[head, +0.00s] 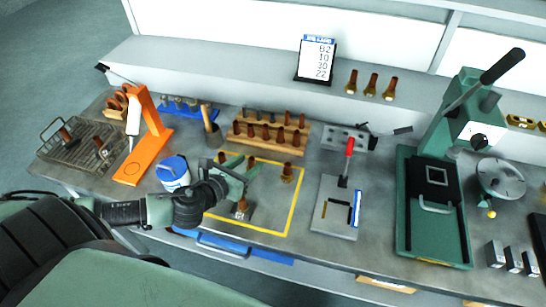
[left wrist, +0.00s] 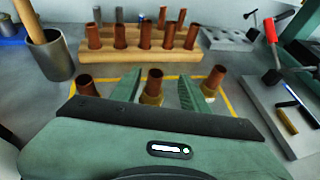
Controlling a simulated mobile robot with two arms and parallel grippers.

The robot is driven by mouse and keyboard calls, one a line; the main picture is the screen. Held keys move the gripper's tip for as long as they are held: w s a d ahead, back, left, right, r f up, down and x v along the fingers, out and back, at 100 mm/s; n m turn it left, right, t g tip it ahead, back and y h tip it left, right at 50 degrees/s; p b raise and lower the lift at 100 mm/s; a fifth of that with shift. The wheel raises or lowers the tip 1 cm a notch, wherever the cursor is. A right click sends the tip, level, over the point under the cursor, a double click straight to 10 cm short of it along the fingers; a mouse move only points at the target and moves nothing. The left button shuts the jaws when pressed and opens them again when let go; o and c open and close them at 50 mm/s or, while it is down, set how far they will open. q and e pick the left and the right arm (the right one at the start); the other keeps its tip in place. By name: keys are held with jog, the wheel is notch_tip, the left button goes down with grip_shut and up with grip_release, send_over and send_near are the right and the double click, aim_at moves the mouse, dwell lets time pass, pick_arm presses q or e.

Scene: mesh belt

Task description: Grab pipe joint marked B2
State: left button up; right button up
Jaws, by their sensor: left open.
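Several copper-coloured pipe joints with brass collars stand inside a yellow-outlined square (head: 291,222) on the bench. In the left wrist view one joint (left wrist: 153,86) stands upright between the fingers of my left gripper (left wrist: 158,78), with a gap on each side. Another joint (left wrist: 87,84) is left of the fingers, and a third (left wrist: 214,80) is to the right. In the head view my left gripper (head: 244,167) is open over the square, partly hiding joints. One joint (head: 287,172) stands to its right, another (head: 241,208) nearer. No marking on the joints is readable. My right gripper is out of view.
A display (head: 317,59) reads B2 on its top line. A wooden rack (head: 270,143) of copper pipes stands behind the square. A blue-white tub (head: 173,173), an orange stand (head: 146,160) and a mesh tray (head: 78,165) are left; a green press (head: 432,252) is right.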

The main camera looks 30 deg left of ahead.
aim_at(249, 161)
pick_arm(q)
jog(key=shift+w+a, duration=0.1)
jog(key=shift+w, duration=0.2)
jog(key=shift+w+a+f+p, duration=0.35)
jog(key=shift+w+p, duration=0.1)
jog(key=shift+p, duration=0.1)
jog(key=p+x, duration=0.1)
jog(key=x, duration=0.2)
jog(key=shift+d, duration=0.2)
jog(key=shift+x, duration=0.8)
jog(key=shift+f, duration=0.1)
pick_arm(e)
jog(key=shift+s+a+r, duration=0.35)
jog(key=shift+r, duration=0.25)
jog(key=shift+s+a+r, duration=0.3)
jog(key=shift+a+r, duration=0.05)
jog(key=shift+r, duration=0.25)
pick_arm(q)
jog(key=c, duration=0.9)
grip_shut()
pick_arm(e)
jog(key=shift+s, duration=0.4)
